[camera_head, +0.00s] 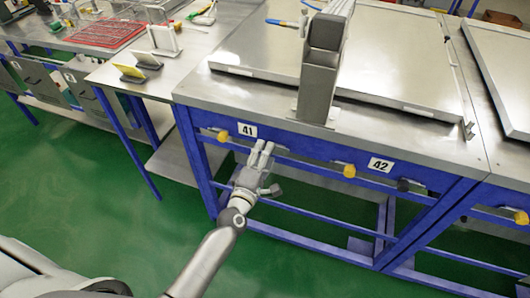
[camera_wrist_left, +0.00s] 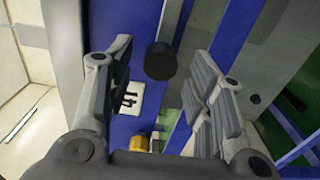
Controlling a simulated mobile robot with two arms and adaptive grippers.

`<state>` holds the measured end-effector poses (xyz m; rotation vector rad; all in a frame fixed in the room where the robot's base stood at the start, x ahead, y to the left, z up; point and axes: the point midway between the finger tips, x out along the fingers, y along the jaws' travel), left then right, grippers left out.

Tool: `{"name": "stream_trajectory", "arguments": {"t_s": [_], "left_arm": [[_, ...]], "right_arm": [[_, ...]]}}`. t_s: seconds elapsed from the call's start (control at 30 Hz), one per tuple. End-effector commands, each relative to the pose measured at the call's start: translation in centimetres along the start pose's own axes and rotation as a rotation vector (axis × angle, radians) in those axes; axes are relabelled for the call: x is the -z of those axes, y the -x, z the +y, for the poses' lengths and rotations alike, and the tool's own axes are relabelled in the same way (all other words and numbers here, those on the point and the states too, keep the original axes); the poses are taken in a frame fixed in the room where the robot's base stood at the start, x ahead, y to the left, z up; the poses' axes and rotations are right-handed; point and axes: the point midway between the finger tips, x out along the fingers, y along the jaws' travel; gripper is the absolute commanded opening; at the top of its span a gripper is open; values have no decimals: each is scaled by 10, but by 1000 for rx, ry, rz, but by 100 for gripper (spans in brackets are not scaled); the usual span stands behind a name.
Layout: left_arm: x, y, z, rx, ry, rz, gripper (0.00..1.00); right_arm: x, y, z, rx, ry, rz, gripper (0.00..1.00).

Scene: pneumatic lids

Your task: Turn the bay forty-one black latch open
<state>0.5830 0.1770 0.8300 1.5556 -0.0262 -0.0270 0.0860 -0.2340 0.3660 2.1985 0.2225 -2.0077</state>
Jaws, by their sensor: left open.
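The bay forty-one black latch (camera_wrist_left: 160,61) is a dark, round-faced knob on the blue frame in the left wrist view. It lies between and beyond the fingertips of my left gripper (camera_wrist_left: 156,80). The fingers are spread open, one on each side, with nothing held. In the head view my left gripper (camera_head: 263,146) is at the blue front rail, right of the white "41" label (camera_head: 247,130), and hides the black latch. The label (camera_wrist_left: 124,101) also shows in the left wrist view. I cannot tell whether the fingers touch the latch. My right gripper is not in view.
A yellow knob (camera_head: 222,136) sits left of the 41 label. Bay 42 has its label (camera_head: 381,165), a yellow knob (camera_head: 349,171) and a black knob (camera_head: 403,185). A grey upright block (camera_head: 318,75) stands on the steel bench top. Green floor lies clear in front.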

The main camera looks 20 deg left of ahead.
Motion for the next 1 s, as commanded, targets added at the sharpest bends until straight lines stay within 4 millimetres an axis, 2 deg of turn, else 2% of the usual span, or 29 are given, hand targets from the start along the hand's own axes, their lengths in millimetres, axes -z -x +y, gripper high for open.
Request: {"name": "stream_trajectory", "arguments": {"t_s": [0.3, 0.5, 0.7, 1.0], "left_arm": [[0, 63, -2, 4, 1, -1, 49], [0, 94, -2, 4, -1, -1, 49], [0, 107, -1, 2, 0, 0, 49], [0, 108, 0, 1, 1, 0, 49]], "right_arm": [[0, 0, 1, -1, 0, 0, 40], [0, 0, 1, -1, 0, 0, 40], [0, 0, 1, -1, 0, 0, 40], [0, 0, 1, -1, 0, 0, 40]]}}
